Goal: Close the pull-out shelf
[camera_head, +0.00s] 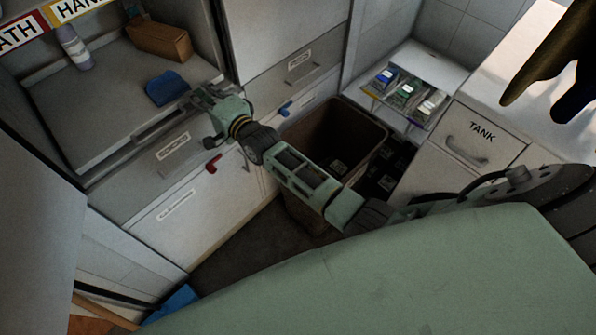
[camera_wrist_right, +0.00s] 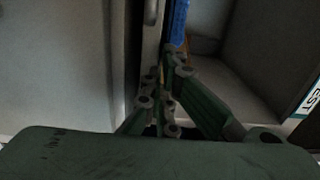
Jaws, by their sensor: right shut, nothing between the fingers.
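The pull-out shelf (camera_head: 105,113) is at the upper left in the head view, a grey flat board with a slot-like handle (camera_head: 160,125) along its front edge. How far out it stands is hard to tell. My right gripper (camera_head: 203,93) is at the right end of the shelf's front edge, beside the handle. Its fingers are shut and empty; whether they touch the shelf is unclear. In the right wrist view the closed fingers (camera_wrist_right: 165,98) are next to a pale vertical edge. My left gripper is not in view.
On the shelf are a blue cloth-like item (camera_head: 167,88), a brown box (camera_head: 159,40) and a bottle (camera_head: 75,47). Below are labelled cabinet fronts with a red handle (camera_head: 213,164). A brown bin (camera_head: 352,140) stands right of them. A dark shape (camera_head: 555,65) hangs at the upper right.

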